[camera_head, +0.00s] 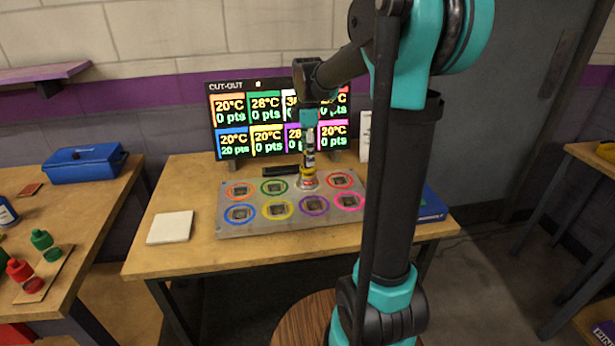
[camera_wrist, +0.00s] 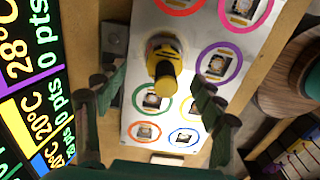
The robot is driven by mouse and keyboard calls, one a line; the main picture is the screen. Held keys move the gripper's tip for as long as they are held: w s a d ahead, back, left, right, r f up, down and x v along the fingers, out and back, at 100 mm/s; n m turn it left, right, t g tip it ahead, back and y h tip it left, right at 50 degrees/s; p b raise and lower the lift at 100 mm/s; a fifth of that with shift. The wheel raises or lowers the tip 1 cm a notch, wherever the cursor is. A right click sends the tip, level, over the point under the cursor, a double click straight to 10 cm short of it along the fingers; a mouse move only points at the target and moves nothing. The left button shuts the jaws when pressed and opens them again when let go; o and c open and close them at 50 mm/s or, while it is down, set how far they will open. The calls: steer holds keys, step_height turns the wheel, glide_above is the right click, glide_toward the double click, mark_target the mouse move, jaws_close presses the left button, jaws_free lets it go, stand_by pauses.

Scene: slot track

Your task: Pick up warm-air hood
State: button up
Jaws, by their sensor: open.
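The warm-air hood, a pale flared hood with a yellow-and-black upright handle (camera_wrist: 163,68), stands on the grey slot board (camera_head: 228,227). In the head view the hood (camera_head: 308,181) sits in the back row, between the green and red rings, covering whatever is under it. My gripper (camera_head: 309,140) is directly above it, pointing down. In the wrist view the dark green fingers of my gripper (camera_wrist: 157,97) are spread wide, one on each side of the handle in the picture. No contact with the handle is visible.
A screen (camera_head: 222,151) with temperatures and points stands behind the board. A white square pad (camera_head: 170,227) lies left of the board, and a blue book or box (camera_head: 432,207) lies right. A blue toolbox (camera_head: 85,164) is on the left table. My arm hides part of the right side.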

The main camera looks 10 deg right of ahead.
mark_target(308, 168)
steer(key=f, duration=0.5)
steer(key=shift+s, duration=0.35)
jaws_close()
